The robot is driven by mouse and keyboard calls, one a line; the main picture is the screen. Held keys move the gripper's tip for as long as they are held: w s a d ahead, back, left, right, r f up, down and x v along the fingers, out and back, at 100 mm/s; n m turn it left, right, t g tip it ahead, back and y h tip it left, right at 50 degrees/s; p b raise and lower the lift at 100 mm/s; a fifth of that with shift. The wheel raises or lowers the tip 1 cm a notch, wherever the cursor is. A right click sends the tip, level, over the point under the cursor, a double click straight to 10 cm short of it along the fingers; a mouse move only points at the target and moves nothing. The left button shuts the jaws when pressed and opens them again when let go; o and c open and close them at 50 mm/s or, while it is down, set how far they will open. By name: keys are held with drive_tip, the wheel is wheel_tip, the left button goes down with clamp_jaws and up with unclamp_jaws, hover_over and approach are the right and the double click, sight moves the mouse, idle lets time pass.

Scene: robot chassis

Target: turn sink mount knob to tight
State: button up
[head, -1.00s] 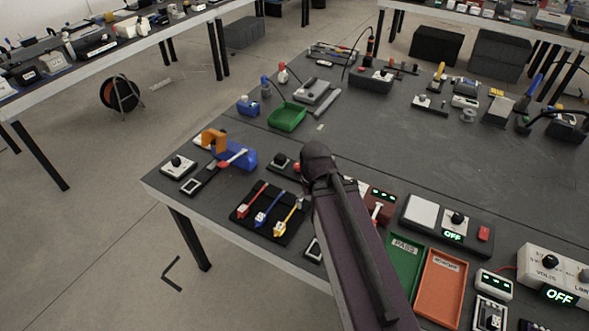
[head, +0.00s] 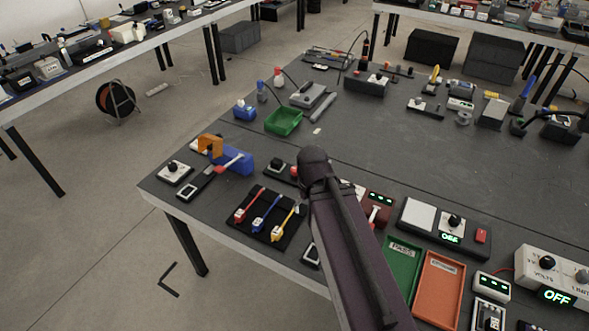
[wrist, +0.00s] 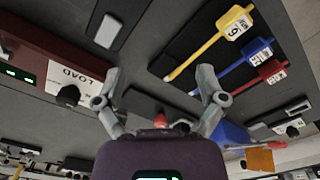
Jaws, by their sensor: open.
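I cannot tell for sure which fixture is the sink mount. In the head view, a black knob on a white plate (head: 173,167) stands at the table's left corner. Another dark knob on a dark base (head: 277,165) stands just left of my arm. In the wrist view, a black knob (wrist: 68,96) sits beside a white LOAD label, left of my gripper. My gripper (wrist: 158,85) is open and empty, its two fingers spread over the dark tabletop. A small red-topped part (wrist: 160,120) shows between the fingers, low in the view. In the head view my arm hides the gripper.
A black mat (head: 266,216) holds red, blue and yellow tools. A blue clamp-like fixture (head: 232,159) with an orange part is near the left corner. A green PASS tray (head: 403,265) and an orange tray (head: 440,288) lie right of my arm. The table middle is fairly clear.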

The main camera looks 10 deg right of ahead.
sight(295, 171)
drive_tip(key=w+r+n+p, duration=0.2)
drive_tip(key=w+n, duration=0.4)
drive_tip(key=w, duration=0.6)
drive_tip(key=w+d+r+n+p, duration=0.1)
drive_tip(key=w+r+n+p, duration=0.2)
drive_tip(key=w, duration=0.9)
drive_tip(key=n, duration=0.3)
drive_tip(key=shift+w+d+r, duration=0.15)
drive_tip(key=shift+w+d, duration=0.1)
drive_tip(key=shift+w, duration=0.15)
drive_tip(key=shift+f, duration=0.25)
wheel_tip(295, 171, down, 13)
drive_tip(key=b, duration=1.3)
drive_tip(key=shift+f, duration=0.15)
drive_tip(key=shift+c, duration=0.2)
clamp_jaws()
